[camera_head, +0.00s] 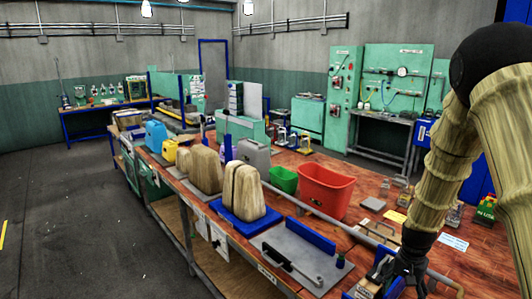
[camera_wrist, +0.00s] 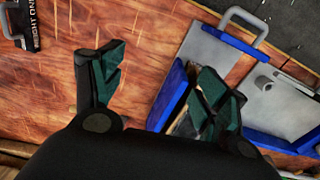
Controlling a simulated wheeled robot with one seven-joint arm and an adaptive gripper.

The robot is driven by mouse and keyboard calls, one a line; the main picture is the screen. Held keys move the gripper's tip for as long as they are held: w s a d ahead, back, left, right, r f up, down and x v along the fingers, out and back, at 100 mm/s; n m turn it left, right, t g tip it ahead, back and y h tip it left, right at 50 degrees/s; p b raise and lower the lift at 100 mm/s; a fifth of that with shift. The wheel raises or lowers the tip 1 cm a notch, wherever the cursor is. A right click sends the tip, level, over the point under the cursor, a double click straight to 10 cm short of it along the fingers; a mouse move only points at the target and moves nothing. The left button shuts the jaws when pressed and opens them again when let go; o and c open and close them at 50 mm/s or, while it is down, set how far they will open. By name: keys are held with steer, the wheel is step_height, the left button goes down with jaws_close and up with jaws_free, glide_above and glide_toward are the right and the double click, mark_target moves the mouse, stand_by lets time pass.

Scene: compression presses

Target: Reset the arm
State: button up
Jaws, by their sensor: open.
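My gripper (camera_head: 402,278) is low over the wooden workbench (camera_head: 455,262) at the bottom right of the head view. In the wrist view my gripper (camera_wrist: 165,65) shows two dark green fingers spread wide, with bare wood between the tips. No object is held. The right finger overlaps a blue-edged item (camera_wrist: 170,98) with a pale, partly hidden inside; I cannot tell whether they touch. My arm rises from the gripper along the right side of the head view.
Grey plates with blue edges and handles (camera_wrist: 225,48) lie near the right finger. A red bin (camera_head: 325,190), a green bin (camera_head: 284,180) and wooden blocks on a blue base (camera_head: 243,190) stand further left. A grey pipe (camera_head: 345,228) runs along the bench. The floor at left is clear.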

steer(key=s+a+f, duration=0.1)
steer(key=s+f, duration=0.2)
steer(key=f, duration=0.1)
steer(key=s+a+f+n, duration=0.1)
steer(key=s+a+f, duration=0.1)
steer(key=s+f, duration=0.1)
steer(key=s+a+f+n, duration=0.1)
steer(key=s+a+f, duration=0.1)
steer(key=f, duration=0.3)
steer(key=shift+s+f+h, duration=0.2)
steer(key=shift+s+h, duration=0.1)
steer(key=shift+s, duration=0.3)
steer(key=s+a+f+n, duration=0.2)
steer(key=s+a+f, duration=0.2)
steer(key=s, duration=0.6)
steer(key=s+a+f+n+y, duration=0.1)
steer(key=s+a+f+n, duration=0.1)
steer(key=s+a+f, duration=0.5)
steer(key=s+a+f+n, duration=0.2)
steer(key=s, duration=1)
step_height(320, 180, down, 7)
steer(key=w+b, duration=0.1)
steer(key=b, duration=0.6)
